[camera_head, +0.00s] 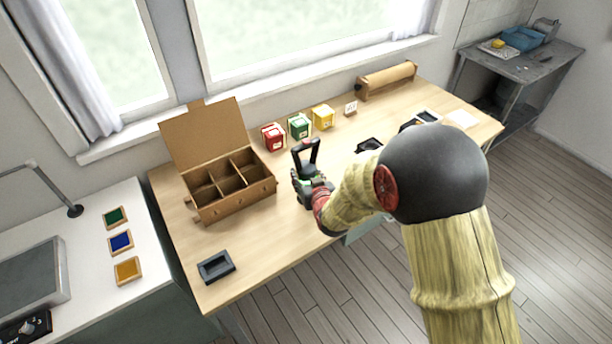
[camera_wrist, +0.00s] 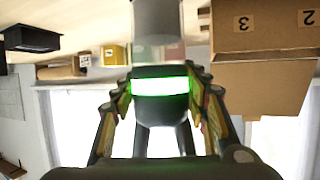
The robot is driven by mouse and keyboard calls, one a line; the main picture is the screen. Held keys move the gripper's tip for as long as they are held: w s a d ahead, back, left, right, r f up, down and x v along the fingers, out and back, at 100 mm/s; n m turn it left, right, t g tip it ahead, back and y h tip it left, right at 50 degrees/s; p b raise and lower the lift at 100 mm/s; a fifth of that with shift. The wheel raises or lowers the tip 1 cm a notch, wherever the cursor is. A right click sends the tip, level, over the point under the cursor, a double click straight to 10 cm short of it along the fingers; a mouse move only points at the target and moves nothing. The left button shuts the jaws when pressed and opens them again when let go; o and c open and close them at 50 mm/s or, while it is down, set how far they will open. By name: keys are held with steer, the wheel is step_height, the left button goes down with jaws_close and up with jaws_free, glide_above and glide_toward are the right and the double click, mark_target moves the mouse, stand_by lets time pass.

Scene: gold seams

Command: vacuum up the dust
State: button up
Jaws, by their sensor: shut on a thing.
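A dark handheld vacuum (camera_head: 305,153) with a looped black handle stands over the wooden table, just right of the open compartment box. My gripper (camera_head: 312,186) is shut on it; my arm partly hides its body. In the wrist view the vacuum (camera_wrist: 160,108) sits between both fingers, with a glowing green band and a clear, greyish section beyond it. My gripper (camera_wrist: 160,92) also shows there, its fingers on either side of the band. Whether the nozzle touches the tabletop cannot be told. No dust can be made out in either view.
The cardboard box (camera_head: 203,216) with compartments has its lid up. Red (camera_head: 273,137), green (camera_head: 299,126) and yellow (camera_head: 322,117) boxes stand behind. A dark tray (camera_head: 216,266) lies at the table's (camera_head: 290,242) front left; a black tray (camera_head: 369,146) lies right of the vacuum. The front middle is clear.

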mark_target(303, 159)
steer(key=shift+r+p, duration=1.4)
steer(key=shift+r, duration=1.55)
